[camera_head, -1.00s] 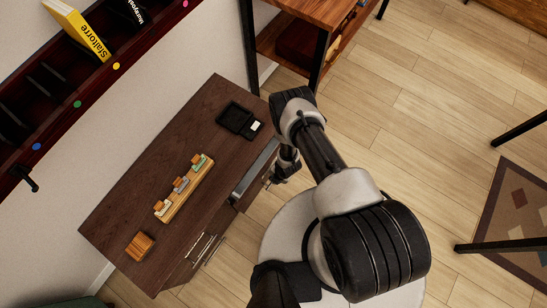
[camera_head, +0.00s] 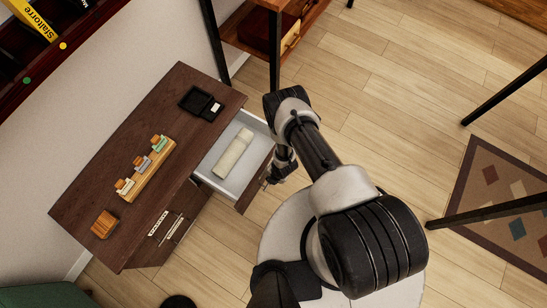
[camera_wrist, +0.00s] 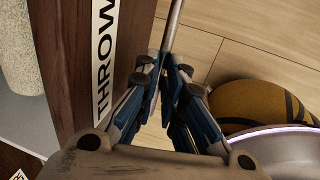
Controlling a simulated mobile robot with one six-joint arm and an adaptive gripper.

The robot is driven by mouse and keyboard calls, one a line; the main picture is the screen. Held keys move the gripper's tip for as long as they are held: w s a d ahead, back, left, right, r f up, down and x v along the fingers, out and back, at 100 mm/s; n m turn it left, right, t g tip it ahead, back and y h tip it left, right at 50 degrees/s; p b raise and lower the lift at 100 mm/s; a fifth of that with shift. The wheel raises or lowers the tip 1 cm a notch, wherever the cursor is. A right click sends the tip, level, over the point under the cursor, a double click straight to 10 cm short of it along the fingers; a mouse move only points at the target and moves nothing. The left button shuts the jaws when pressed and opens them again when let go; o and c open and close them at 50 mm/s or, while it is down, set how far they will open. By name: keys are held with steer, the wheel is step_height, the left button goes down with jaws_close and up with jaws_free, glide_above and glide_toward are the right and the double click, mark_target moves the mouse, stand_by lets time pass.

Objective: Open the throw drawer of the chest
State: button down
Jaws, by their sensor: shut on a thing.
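The dark wooden chest (camera_head: 105,205) stands against the wall in the head view. Its throw drawer (camera_head: 211,178) is pulled well out at the far right end, showing a pale interior. A cream, speckled bottle-like thing (camera_head: 233,154) lies inside it. In the wrist view the drawer front (camera_wrist: 72,60) carries a white "THROW" label (camera_wrist: 103,65). My gripper (camera_wrist: 168,78) is shut on the thin metal handle (camera_wrist: 174,22) of this drawer. In the head view my gripper (camera_head: 276,174) is at the drawer's outer face, partly hidden by my arm.
On the chest top are a black tray (camera_head: 200,103), a wooden rack (camera_head: 153,174) with small pieces, and a wooden block (camera_head: 104,224). Two labelled fronts (camera_head: 165,225) stay closed. A wooden shelf unit (camera_head: 283,15) stands behind. A yellow-brown round thing (camera_wrist: 250,103) lies near my gripper.

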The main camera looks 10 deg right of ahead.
steer(key=shift+w+a, duration=0.1)
steer(key=c, duration=1.7)
jaws_free()
steer(key=r, duration=0.4)
steer(key=s+d+r, duration=0.1)
steer(key=r, duration=0.3)
steer(key=d+r, duration=0.1)
steer(key=r, duration=0.2)
steer(key=shift+s+r, duration=0.25)
steer(key=shift+r, duration=0.15)
